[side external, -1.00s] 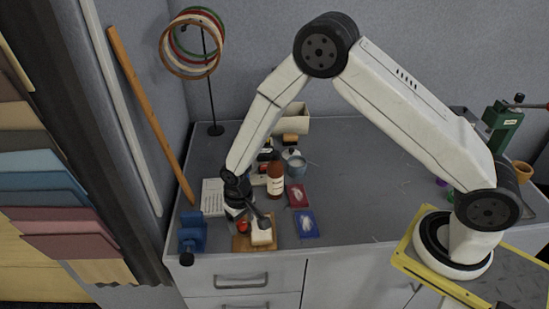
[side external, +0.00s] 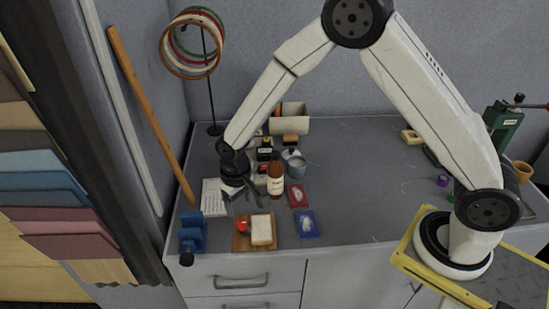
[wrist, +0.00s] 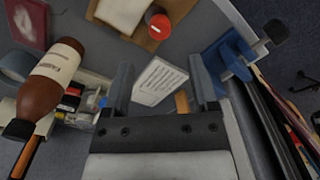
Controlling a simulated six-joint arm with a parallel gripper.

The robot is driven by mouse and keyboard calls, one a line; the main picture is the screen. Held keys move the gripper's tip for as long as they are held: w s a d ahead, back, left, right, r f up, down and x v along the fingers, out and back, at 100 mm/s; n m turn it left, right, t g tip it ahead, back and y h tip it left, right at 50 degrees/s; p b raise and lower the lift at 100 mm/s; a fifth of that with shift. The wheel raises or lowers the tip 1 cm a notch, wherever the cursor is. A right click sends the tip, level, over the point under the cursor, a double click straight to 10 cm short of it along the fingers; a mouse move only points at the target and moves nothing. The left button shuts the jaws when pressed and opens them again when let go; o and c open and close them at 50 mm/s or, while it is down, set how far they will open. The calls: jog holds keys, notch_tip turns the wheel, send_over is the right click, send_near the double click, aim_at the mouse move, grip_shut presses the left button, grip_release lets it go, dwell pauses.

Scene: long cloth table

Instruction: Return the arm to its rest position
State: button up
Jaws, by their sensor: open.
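My gripper (side external: 243,197) is above the left part of the grey table (side external: 360,190), behind the small wooden board (side external: 240,241). In the wrist view its two fingers (wrist: 160,85) stand apart with nothing held between them. Beyond and below them a white printed sheet (wrist: 158,82) lies on the table. The board carries a red round item (side external: 242,226) and a pale block (side external: 261,230). The gripper is clear of both. My arm reaches from its base at the right, with its elbow raised high.
A brown bottle (side external: 275,181) stands close to the right of my gripper. A blue vise (side external: 192,234) is at the left front edge. Red (side external: 297,195) and blue (side external: 306,224) packets lie to the right. A hoop stand (side external: 209,95) rises behind. The table's middle is mostly free.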

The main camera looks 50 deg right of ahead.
jog(key=shift+r, duration=0.35)
jog(key=shift+s+d+r, duration=0.15)
jog(key=shift+d+r, duration=0.15)
jog(key=s+d+r+t, duration=0.1)
jog(key=s+d+r, duration=0.3)
jog(key=s, duration=0.3)
jog(key=s+d+r+t, duration=0.1)
jog(key=s+d+r, duration=0.4)
jog(key=s+d, duration=0.2)
jog(key=shift+s+r+t, duration=0.2)
jog(key=shift+s+t, duration=0.05)
jog(key=shift+t, duration=0.05)
